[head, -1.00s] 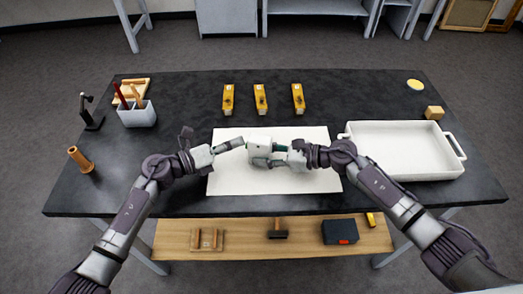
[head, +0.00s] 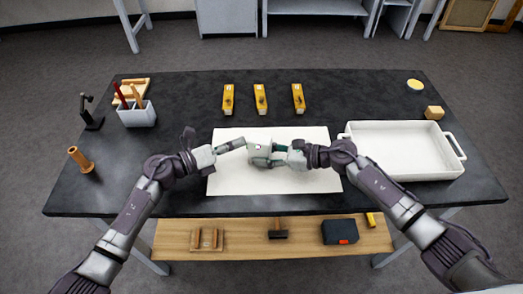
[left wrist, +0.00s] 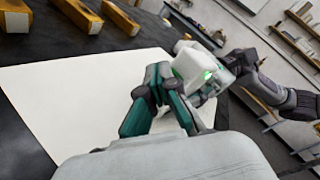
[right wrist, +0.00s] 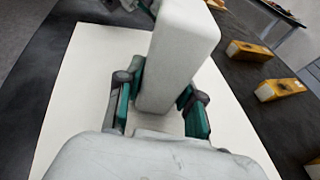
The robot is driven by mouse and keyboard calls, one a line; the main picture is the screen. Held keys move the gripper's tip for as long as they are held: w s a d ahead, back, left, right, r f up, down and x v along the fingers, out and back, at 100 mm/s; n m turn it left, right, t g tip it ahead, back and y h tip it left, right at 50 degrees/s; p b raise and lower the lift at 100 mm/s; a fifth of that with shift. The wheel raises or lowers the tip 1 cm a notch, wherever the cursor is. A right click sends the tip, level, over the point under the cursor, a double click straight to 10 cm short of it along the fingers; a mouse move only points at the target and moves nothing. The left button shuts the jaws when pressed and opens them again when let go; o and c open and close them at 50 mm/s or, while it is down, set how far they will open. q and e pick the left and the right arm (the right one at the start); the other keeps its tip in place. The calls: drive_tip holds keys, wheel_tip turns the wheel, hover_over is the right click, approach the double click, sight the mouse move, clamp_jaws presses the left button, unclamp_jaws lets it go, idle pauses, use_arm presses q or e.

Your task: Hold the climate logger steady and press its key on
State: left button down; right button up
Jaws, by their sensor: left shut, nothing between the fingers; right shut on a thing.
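The climate logger is a white box (head: 260,151) above the white mat (head: 230,180), near the middle of the table. A green light shows on its face in the left wrist view (left wrist: 205,72). My right gripper (head: 279,153) is shut on the logger from the right; in the right wrist view its fingers sit on either side of the tall white body (right wrist: 175,70). My left gripper (head: 243,144) is shut and empty, its tips just left of the logger. I cannot tell whether they touch it. The key itself is not clearly visible.
Several yellow blocks, one of them here (head: 260,98), stand behind the mat. A white tray (head: 400,176) is at the right, and a grey pen holder (head: 138,116) at the left.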

use_arm(q)
drive_tip(key=shift+w+a, duration=0.15)
drive_tip(key=shift+a, duration=0.5)
drive_tip(key=shift+w+a, duration=0.3)
drive_tip(key=shift+a, duration=0.65)
drive_tip(key=shift+w+a, duration=0.3)
drive_tip(key=shift+a, duration=0.7)
drive_tip(key=shift+w+a, duration=0.3)
drive_tip(key=shift+a, duration=0.65)
use_arm(e)
drive_tip(key=o, duration=0.9)
